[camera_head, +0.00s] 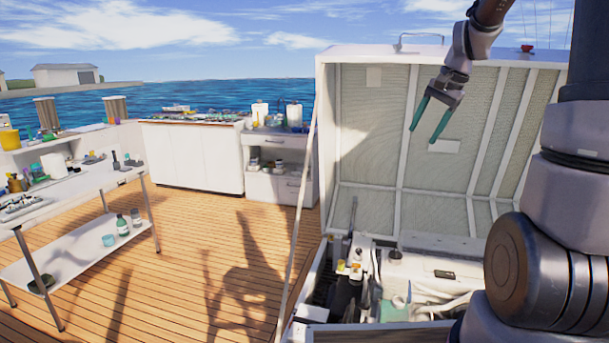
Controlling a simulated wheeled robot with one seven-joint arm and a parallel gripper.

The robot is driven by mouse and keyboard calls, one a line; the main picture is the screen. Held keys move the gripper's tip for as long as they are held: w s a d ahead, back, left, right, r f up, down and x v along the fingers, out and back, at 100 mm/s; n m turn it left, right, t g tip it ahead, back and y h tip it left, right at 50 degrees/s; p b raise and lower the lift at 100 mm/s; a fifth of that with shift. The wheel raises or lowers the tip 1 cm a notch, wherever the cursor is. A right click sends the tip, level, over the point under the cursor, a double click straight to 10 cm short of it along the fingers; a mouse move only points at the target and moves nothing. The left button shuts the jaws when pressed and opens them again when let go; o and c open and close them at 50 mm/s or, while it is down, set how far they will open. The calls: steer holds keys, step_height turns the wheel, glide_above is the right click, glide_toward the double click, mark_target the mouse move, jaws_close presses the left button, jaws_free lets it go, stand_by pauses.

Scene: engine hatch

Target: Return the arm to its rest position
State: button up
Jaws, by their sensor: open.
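My gripper (431,121) hangs in the upper right of the head view, with its two teal fingers spread open and pointing down. Nothing is between the fingers. It is in front of the raised engine hatch lid (386,154), above the open engine bay. My arm comes down to it from the top edge of the picture. Whether the fingers touch the lid cannot be told, but no contact shows.
The engine bay below holds an engine (432,270) with hoses and caps. A thin prop (301,200) stands at the hatch's left edge. A cluttered table (75,188) is at left, with white cabinets (192,158) behind. The wooden deck (190,250) between is clear.

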steer(key=s+a+r+n+t, duration=0.1)
steer(key=s+a+r, duration=0.1)
steer(key=s, duration=0.5)
steer(key=s+a+r+n+t, duration=0.1)
steer(key=s+a+r+n, duration=0.1)
steer(key=s, duration=0.6)
steer(key=s+a+r+n+t, duration=0.1)
steer(key=s+a+r+n, duration=0.1)
steer(key=s, duration=0.6)
steer(key=shift+a+r+t+h, duration=0.35)
steer(key=shift+r+t+h, duration=0.05)
steer(key=shift+r, duration=0.1)
steer(key=shift+w, duration=0.1)
